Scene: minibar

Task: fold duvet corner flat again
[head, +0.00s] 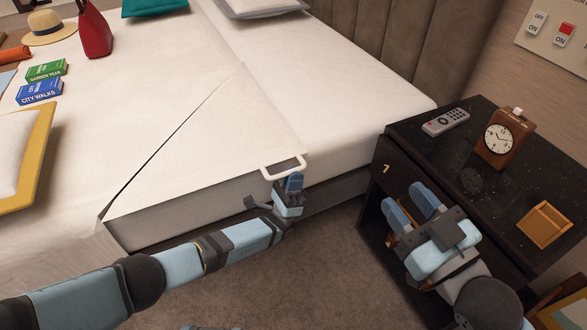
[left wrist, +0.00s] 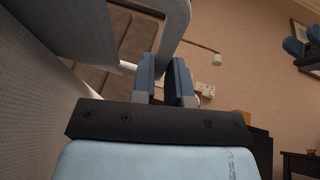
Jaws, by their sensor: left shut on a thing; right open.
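The white duvet (head: 240,135) covers the bed. Its triangular corner flap is spread towards the bed's near right edge, with a diagonal seam on its left that shows a thin dark gap. A pale loop handle (head: 268,173) sits at the flap's tip, by the mattress edge. My left gripper (head: 291,182) is shut on this handle beside the bed; its fingers (left wrist: 165,80) also show in the left wrist view, close to a pale piece. The fingers partly hide the handle. My right gripper (head: 410,203) is open and empty, in front of the nightstand.
The dark nightstand (head: 455,150) at right bears a remote (head: 446,122), a clock (head: 503,140) and a wooden frame-like piece (head: 544,225).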

